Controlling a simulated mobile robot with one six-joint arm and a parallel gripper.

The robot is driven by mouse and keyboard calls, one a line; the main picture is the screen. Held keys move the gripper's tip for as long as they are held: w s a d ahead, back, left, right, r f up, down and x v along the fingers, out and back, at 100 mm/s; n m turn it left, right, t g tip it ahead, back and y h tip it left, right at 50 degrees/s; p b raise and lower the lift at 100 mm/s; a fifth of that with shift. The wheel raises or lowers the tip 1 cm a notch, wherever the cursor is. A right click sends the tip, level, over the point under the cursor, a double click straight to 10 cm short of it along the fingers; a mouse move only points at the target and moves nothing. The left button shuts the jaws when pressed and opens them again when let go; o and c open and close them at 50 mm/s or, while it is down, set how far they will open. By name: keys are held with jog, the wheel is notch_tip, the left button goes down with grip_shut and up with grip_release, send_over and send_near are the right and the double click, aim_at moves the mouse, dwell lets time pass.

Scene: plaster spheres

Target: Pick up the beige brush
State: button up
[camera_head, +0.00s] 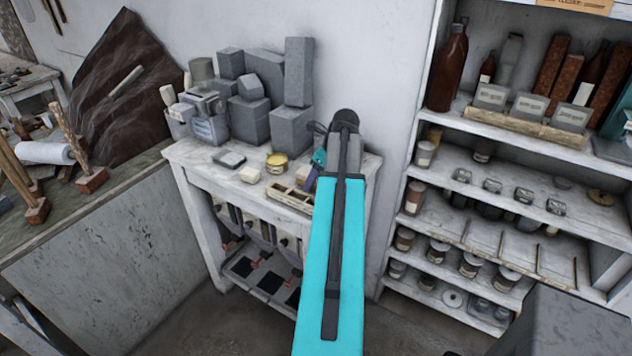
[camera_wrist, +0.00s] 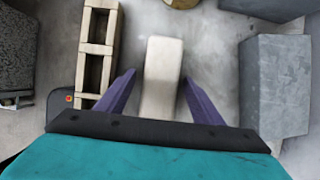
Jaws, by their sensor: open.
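A beige, block-like piece (camera_wrist: 163,62), which I take to be the beige brush, lies on the worn white surface in the wrist view. Its near end reaches between the two purple fingers of my gripper (camera_wrist: 158,82). The fingers are spread apart, with a gap on each side of the piece. I cannot tell the height between fingertips and surface. In the head view my gripper (camera_head: 316,170) is over the right part of the small white table (camera_head: 205,160), and my arm hides much of that spot, so the brush is not clear there.
A beige compartment tray (camera_head: 289,197) lies left of my gripper; it also shows in the wrist view (camera_wrist: 96,50). A yellowish jar (camera_head: 277,162) and grey stone blocks (camera_head: 291,130) stand behind. A grey block (camera_wrist: 274,85) is close on the right. A shelf (camera_head: 500,185) stands right.

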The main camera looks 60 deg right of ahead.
jog(key=c, duration=1.2)
jog(key=shift+r, duration=0.1)
jog(key=shift+r+b, duration=1.7)
jog(key=shift+r, duration=3.2)
jog(key=o, duration=0.3)
jog(key=shift+c, duration=0.6)
